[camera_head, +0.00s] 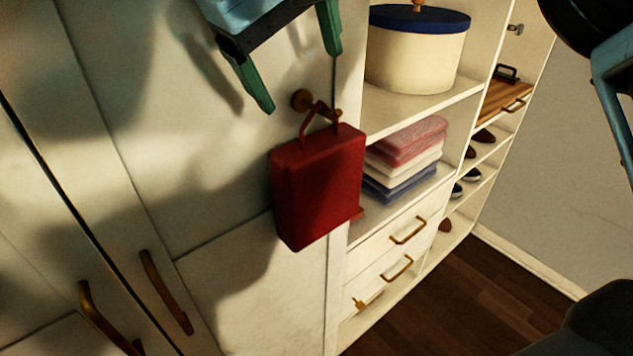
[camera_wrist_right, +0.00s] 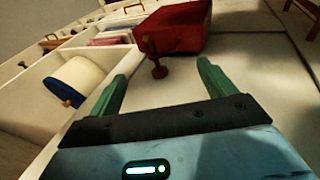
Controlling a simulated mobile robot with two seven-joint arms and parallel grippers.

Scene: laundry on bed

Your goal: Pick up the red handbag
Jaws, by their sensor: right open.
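The red handbag (camera_head: 318,190) hangs by its thin handle loop from a brown round peg (camera_head: 301,99) on the pale cabinet front. My right gripper (camera_head: 301,81) is open and empty, just above the peg and handle, with its green fingers spread. In the right wrist view, the handbag (camera_wrist_right: 178,26) lies beyond the fingertips, and the peg (camera_wrist_right: 156,60) shows between the two fingers of the right gripper (camera_wrist_right: 162,70). The handle is hard to make out there. My left gripper is not in view.
Open shelves right of the bag hold a cream round box with a blue lid (camera_head: 416,50), folded cloths (camera_head: 404,160) and several shoes. Below are drawers with brass handles (camera_head: 408,232). Cabinet door handles (camera_head: 165,292) stick out at lower left. Dark wooden floor (camera_head: 455,295) is clear.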

